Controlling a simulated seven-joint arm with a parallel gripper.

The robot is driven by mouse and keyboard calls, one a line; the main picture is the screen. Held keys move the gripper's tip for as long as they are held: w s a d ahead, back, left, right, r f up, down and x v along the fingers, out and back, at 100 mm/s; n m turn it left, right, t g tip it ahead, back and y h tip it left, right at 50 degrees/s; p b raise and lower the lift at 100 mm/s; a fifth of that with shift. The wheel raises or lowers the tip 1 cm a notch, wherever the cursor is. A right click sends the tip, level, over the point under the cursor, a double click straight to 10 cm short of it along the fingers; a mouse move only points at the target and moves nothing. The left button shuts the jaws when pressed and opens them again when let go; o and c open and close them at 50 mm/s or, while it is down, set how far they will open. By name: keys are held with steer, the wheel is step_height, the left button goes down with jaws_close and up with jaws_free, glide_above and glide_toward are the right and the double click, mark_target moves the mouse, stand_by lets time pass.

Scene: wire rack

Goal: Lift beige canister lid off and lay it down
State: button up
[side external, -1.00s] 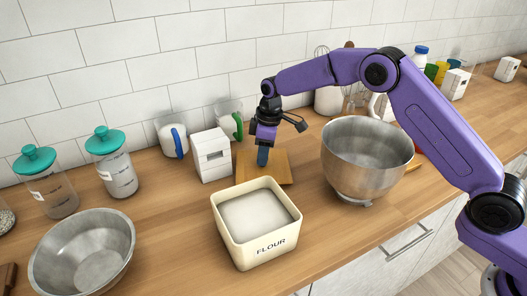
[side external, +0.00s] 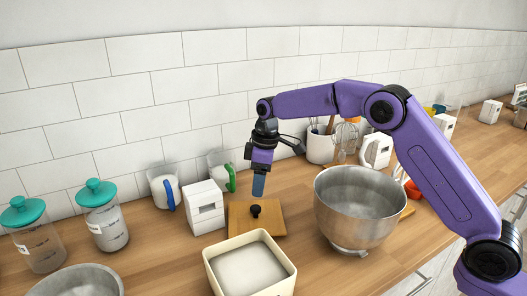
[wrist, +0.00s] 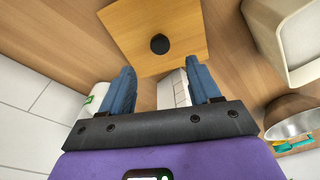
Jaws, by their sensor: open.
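The beige flour canister (side external: 250,286) stands open on the counter, with white flour (side external: 248,266) showing inside; its edge also shows in the wrist view (wrist: 256,40). The square wooden lid (side external: 272,224) lies flat on the counter behind the canister, its dark round knob (side external: 255,211) facing up. In the wrist view the lid (wrist: 180,30) and knob (wrist: 159,44) lie beyond the fingertips. My gripper (side external: 258,190) hangs above the lid, apart from the knob. In the wrist view its blue fingers (wrist: 160,80) are spread with nothing between them.
A steel mixing bowl (side external: 360,205) stands right of the lid. A white box (side external: 206,208) and glass mugs (side external: 164,187) stand to the left. Teal-lidded jars (side external: 103,220) and a grey bowl (side external: 75,284) are farther left. Utensils (side external: 346,138) stand behind the steel bowl.

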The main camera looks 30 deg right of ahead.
step_height(320, 180, up, 9)
steer(key=s+r, duration=0.1)
steer(key=s, duration=1)
steer(key=s+d+f, duration=0.2)
steer(key=s+d, duration=0.3)
steer(key=s, duration=0.6)
steer(key=s+d+f+n, duration=0.1)
steer(key=s+d+f, duration=0.2)
steer(key=s, duration=0.8)
steer(key=s+d+f, duration=0.2)
steer(key=s+d, duration=0.5)
steer(key=s, duration=0.4)
steer(key=shift+d+f+g+h, duration=0.3)
steer(key=shift+d+h, duration=0.05)
steer(key=shift+h, duration=0.05)
